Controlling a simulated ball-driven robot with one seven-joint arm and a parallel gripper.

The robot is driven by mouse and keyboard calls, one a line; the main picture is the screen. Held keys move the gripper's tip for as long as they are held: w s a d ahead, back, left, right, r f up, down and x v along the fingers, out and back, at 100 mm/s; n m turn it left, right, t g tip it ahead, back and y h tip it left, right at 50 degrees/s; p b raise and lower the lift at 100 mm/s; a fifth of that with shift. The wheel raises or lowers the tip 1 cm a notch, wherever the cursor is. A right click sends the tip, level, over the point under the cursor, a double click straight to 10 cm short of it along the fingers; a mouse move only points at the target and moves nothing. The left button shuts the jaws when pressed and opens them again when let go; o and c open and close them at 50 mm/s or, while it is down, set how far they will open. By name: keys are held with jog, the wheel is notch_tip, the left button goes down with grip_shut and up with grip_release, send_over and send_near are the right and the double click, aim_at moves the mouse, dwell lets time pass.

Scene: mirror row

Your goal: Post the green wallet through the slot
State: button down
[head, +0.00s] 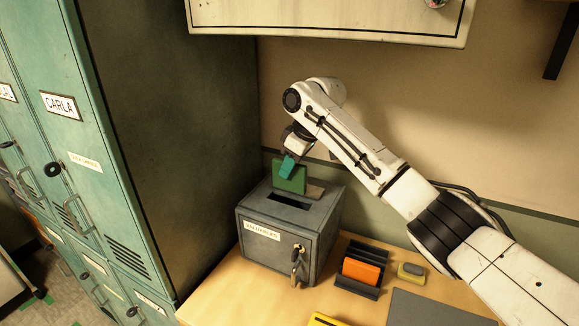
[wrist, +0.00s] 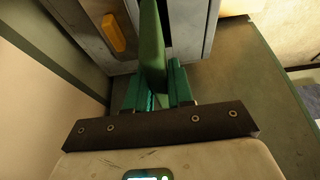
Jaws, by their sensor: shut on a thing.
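The green wallet (head: 289,178) is held upright above the grey valuables box (head: 265,246). My gripper (head: 287,166) is shut on the wallet's upper part. In the wrist view the wallet (wrist: 152,50) stands edge-on between the teal fingers of my gripper (wrist: 157,88). The dark slot (head: 290,199) is in the top of the box, just below and in front of the wallet in the head view. I cannot tell whether the wallet's lower edge touches the box top.
Keys (head: 296,262) hang from the box front. A dark rack (head: 358,287) with an orange wallet (head: 362,271) stands to the right, beside a yellow-and-grey item (head: 411,271). Teal lockers (head: 66,120) rise at the left. A cabinet (head: 330,18) hangs above.

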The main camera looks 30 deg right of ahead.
aim_at(285, 189)
jog(key=shift+f+b, duration=0.9)
jog(key=shift+f, duration=1.25)
jog(key=shift+c, duration=0.4)
grip_release()
jog(key=shift+o, duration=0.4)
jog(key=shift+r, duration=0.1)
jog(key=b+v, duration=0.2)
jog(key=v, duration=0.8)
jog(key=shift+s+r, duration=0.2)
